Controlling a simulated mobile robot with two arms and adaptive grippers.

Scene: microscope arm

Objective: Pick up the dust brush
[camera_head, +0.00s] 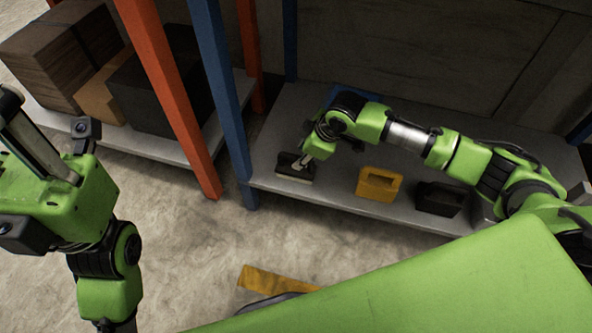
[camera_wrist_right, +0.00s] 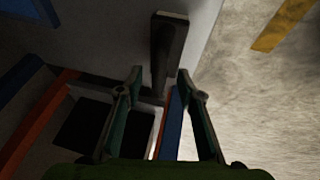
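The dust brush (camera_head: 294,168) appears to be the dark, long block with a paler lower edge at the left end of the grey shelf. In the right wrist view it is a dark bar (camera_wrist_right: 170,42) that runs down between the fingertips. My right gripper (camera_head: 303,160) is right at the brush in the head view. In the right wrist view its fingers (camera_wrist_right: 160,72) are apart, on either side of the bar. Whether either finger touches it I cannot tell. My left gripper (camera_head: 32,140) is at the far left, away from the shelf; its fingertips are not clear.
A yellow open bin (camera_head: 379,184) and a black bin (camera_head: 440,198) stand on the shelf, right of the brush. A blue post (camera_head: 222,90) and an orange post (camera_head: 172,95) rise left of it. Boxes (camera_head: 60,55) fill the left rack. The floor in front is mostly clear.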

